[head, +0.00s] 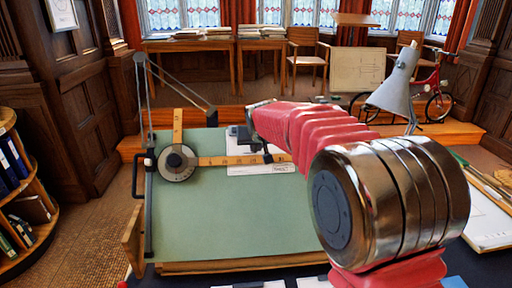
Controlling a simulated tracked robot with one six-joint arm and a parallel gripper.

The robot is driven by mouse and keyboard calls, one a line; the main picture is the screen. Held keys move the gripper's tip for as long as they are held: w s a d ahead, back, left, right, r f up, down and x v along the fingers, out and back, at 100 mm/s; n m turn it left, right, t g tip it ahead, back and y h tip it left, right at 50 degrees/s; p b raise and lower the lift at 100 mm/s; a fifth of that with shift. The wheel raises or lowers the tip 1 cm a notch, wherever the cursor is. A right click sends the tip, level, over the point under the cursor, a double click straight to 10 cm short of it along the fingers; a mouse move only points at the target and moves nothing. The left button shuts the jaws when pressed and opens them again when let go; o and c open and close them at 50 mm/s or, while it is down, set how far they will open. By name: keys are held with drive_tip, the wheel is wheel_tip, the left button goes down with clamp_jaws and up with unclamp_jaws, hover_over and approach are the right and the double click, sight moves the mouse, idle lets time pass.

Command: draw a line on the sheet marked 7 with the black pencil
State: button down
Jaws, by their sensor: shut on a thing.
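A white sheet (246,170) lies on the green drafting board (225,215), near its upper right part. Its mark is too small to read, so I cannot tell whether it is the sheet marked 7. My gripper (267,157), at the end of my red-sleeved arm, is over this sheet, pointing down. It is small and dark here. It is shut on a thin dark thing that fits the black pencil, but little of it shows. I cannot tell whether its tip touches the paper. My arm hides the right part of the board.
A drafting machine with a round head (177,163) and wooden rulers (218,160) lies across the board, its horizontal ruler crossing the sheet. A grey desk lamp (394,92) stands at right. More papers (487,222) and wooden strips lie at far right. A bookshelf (22,190) stands left.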

drive_tip(key=d, duration=0.8)
idle(6.4)
